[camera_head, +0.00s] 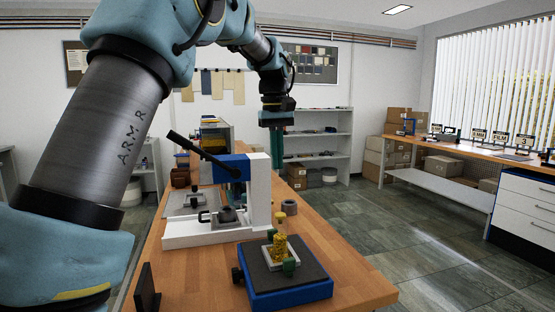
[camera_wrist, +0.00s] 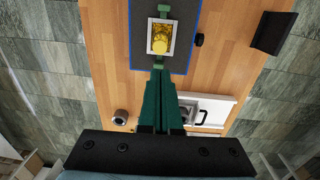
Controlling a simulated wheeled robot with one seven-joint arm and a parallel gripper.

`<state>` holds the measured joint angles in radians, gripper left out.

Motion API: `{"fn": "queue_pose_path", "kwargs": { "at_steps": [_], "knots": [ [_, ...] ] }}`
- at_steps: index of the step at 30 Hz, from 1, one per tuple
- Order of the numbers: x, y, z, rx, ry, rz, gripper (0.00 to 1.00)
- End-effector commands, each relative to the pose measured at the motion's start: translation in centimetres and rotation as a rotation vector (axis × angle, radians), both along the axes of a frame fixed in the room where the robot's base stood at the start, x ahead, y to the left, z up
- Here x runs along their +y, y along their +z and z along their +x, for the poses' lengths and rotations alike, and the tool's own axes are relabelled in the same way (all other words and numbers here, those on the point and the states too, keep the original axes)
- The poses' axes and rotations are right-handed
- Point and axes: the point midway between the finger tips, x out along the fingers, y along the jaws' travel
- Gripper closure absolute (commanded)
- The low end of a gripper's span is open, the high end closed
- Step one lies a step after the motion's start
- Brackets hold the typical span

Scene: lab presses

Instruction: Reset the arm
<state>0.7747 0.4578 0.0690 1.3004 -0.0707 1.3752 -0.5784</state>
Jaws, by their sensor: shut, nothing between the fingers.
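My gripper (camera_head: 277,168) hangs from my arm above the wooden bench, pointing down, with its green fingers together and empty. In the wrist view my gripper (camera_wrist: 158,78) also shows shut, with nothing between the fingers. It is in the air, apart from the things below. A white and blue press (camera_head: 258,190) with a black lever stands on the bench, behind the fixture in the head view. The blue fixture (camera_head: 290,291) with a dark top holds a yellow part (camera_head: 280,249) in a pale frame between green clamps. The yellow part (camera_wrist: 160,42) shows in the wrist view too.
The wooden bench (camera_head: 345,277) has bare room at its front right. A grey ring (camera_head: 289,206) lies beside the press, and a black plate (camera_head: 147,288) stands at the front left. Another bench (camera_head: 480,159) and shelves (camera_head: 325,135) stand farther back across the open floor.

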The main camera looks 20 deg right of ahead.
Motion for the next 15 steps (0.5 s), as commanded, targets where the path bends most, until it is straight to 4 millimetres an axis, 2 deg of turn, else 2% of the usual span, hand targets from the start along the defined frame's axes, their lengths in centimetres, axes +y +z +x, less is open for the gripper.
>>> {"fn": "queue_pose_path", "kwargs": {
  "at_steps": [11,14,15],
  "knots": [
    [0.3,-0.2,0.1,0.0,0.002,0.0,1.0],
    [2.2,-1.1,0.7,-0.004,0.009,-0.001,1.0],
    [3.5,-1.7,1.1,-0.008,0.015,-0.004,1.0]
  ]
}}
